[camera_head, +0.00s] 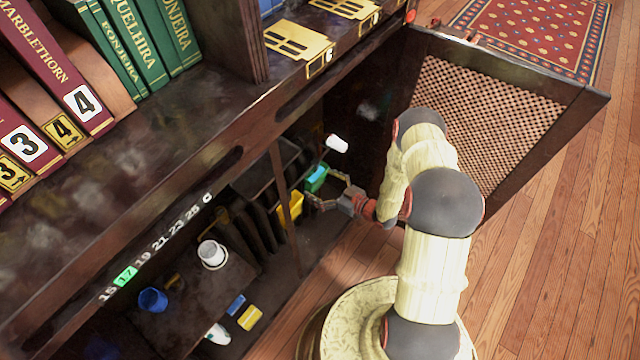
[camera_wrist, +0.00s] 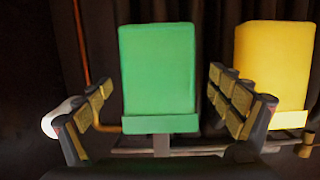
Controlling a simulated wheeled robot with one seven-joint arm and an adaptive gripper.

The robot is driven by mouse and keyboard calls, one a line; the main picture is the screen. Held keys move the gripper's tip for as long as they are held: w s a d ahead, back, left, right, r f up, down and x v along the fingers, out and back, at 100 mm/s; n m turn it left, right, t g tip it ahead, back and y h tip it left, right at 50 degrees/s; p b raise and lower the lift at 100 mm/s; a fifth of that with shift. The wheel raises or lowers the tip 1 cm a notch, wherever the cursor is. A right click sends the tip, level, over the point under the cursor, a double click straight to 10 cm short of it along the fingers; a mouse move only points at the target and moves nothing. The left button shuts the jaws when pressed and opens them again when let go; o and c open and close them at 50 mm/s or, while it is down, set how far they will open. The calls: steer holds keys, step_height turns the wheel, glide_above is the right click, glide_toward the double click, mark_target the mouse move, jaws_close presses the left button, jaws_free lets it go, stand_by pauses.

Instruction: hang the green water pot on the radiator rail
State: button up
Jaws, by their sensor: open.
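The green water pot (camera_head: 317,179) is inside the dark cabinet, close to the tips of my gripper (camera_head: 325,192). In the wrist view the green pot (camera_wrist: 158,70) fills the middle, its wider rim band toward the bottom of the picture. My gripper (camera_wrist: 160,100) is open, with one padded finger on each side of the pot. Gaps show between the fingers and the pot. A thin rod (camera_wrist: 215,149), likely the radiator rail, runs across below the rim in the wrist view. I cannot tell whether the pot hangs on it. The dark radiator ribs (camera_head: 265,228) are partly shadowed.
A yellow pot (camera_head: 291,208) is beside the green one, and a white pot (camera_head: 337,144) is on its other side. An orange-brown pipe (camera_head: 284,185) stands close by. The cabinet top (camera_head: 150,130) overhangs; the open lattice door (camera_head: 490,120) is at the right.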

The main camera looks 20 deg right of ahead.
steer(key=shift+s, duration=0.1)
steer(key=v, duration=1.2)
